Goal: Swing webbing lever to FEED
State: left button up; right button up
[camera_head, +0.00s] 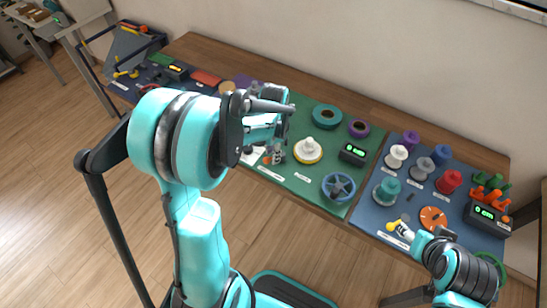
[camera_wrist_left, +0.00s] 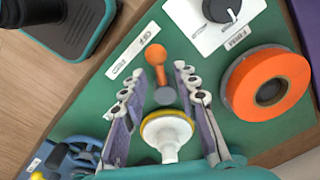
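An orange-knobbed lever (camera_wrist_left: 156,66) stands on the green panel in the left wrist view, beside a white label (camera_wrist_left: 133,50) too small to read with certainty. I take it for the webbing lever. My left gripper (camera_wrist_left: 158,78) is open, with one finger on each side of the lever and no clear contact. A white spool with a yellow rim (camera_wrist_left: 166,135) lies nearer the palm. In the head view my left gripper (camera_head: 276,156) is low over the green panel, partly hidden by my arm. My right gripper (camera_head: 404,231) is by a yellow knob (camera_head: 391,226); its opening is unclear.
The head view shows a blue handwheel (camera_head: 338,187), a teal roll (camera_head: 327,116) and a counter box (camera_head: 353,154). Several spools stand on the blue panel (camera_head: 410,205).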

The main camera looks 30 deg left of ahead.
pick_arm(q)
jog(key=shift+f, duration=0.65)
grip_shut()
